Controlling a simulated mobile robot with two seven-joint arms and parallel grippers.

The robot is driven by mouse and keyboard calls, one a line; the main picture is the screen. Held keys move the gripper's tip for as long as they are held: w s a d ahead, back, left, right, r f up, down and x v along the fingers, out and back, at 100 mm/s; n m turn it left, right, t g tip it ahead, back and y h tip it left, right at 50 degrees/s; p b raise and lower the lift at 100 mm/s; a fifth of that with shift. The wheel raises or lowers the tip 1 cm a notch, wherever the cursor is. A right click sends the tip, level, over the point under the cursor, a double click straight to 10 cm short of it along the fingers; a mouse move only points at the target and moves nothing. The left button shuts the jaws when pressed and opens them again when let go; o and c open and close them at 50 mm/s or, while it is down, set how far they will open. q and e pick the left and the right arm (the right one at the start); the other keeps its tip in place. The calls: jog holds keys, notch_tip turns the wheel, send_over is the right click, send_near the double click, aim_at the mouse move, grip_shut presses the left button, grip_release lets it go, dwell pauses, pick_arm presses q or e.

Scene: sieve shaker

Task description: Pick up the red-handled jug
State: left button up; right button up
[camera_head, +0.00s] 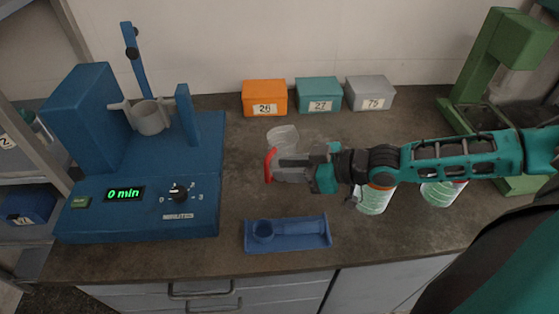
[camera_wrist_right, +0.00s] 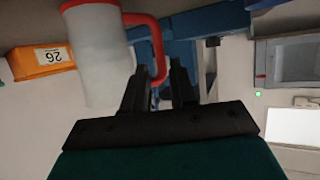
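The red-handled jug stands on the dark worktop behind my right gripper, with its pale translucent body (camera_head: 284,136) partly hidden by the gripper. Its red handle (camera_head: 268,165) shows at the fingertips. In the right wrist view the jug's whitish body (camera_wrist_right: 98,55) is left of the fingers, and the red handle (camera_wrist_right: 158,45) reaches down between them. My right gripper (camera_wrist_right: 160,78) is open around the handle, with a gap visible on the right finger's side. It also shows in the head view (camera_head: 280,168). My left gripper is not in view.
A blue shaker (camera_head: 140,185) with a grey cup (camera_head: 151,117) stands left. A blue holder (camera_head: 287,243) lies in front. Orange (camera_head: 265,97), teal (camera_head: 318,94) and grey (camera_head: 370,93) boxes line the wall. Two jars (camera_head: 374,200) (camera_head: 440,192) stand under my right arm. A green stand (camera_head: 497,60) is right.

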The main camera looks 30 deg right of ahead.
aim_at(268, 182)
jog(key=shift+x, duration=2.8)
jog(key=shift+s+f, duration=0.15)
jog(key=shift+c, duration=0.4)
jog(key=shift+d, duration=0.1)
grip_shut()
